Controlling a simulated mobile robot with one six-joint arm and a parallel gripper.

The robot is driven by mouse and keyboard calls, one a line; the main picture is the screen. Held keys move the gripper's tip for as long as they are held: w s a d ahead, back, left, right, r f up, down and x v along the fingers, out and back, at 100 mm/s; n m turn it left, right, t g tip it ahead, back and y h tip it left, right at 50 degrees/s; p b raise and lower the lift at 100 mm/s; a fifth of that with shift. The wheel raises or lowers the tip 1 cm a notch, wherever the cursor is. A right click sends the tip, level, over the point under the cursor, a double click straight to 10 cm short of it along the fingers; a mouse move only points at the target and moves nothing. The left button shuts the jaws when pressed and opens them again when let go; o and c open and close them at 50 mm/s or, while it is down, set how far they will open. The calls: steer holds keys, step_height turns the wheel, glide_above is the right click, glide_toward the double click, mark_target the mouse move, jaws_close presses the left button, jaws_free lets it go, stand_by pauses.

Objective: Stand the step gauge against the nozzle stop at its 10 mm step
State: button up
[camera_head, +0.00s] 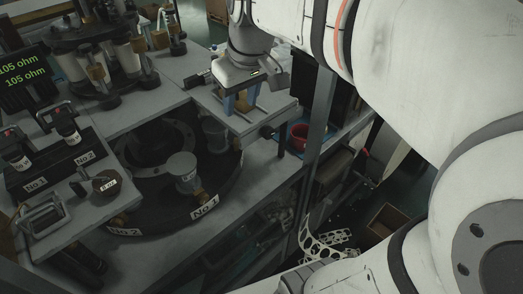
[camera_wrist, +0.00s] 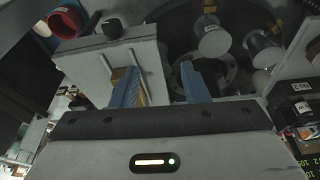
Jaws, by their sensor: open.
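My gripper (camera_head: 241,100) is open, with its two blue fingers pointing down over a small grey plate (camera_head: 272,115) at the end of the bench. In the wrist view the fingers (camera_wrist: 160,85) are spread, with nothing gripped between them. A tan, brass-coloured piece (camera_wrist: 118,76) is beside the left finger and partly hidden by it; I cannot tell whether it is the step gauge. Thin metal rods (camera_wrist: 138,60) stand by it on the grey plate, which has a black knob (camera_wrist: 112,28) at its edge. I cannot clearly make out the nozzle stop.
A round dark turntable (camera_head: 222,185) with grey cups, labelled No.1 and No.2, lies below left. A red bowl (camera_head: 299,136) is to the right of the plate. A display reading 105 ohm (camera_head: 22,72) and a No.2 box (camera_head: 62,160) are at the left.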

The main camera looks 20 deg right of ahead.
steer(key=s+d+f+m+b, duration=0.1)
steer(key=s+f+m+b, duration=0.2)
steer(key=s+f, duration=0.8)
step_height(320, 180, down, 3)
steer(key=shift+d+f+m+h+b, duration=0.1)
steer(key=shift+d+m+h+b, duration=0.15)
steer(key=shift+h+b, duration=0.2)
steer(key=shift+s, duration=0.1)
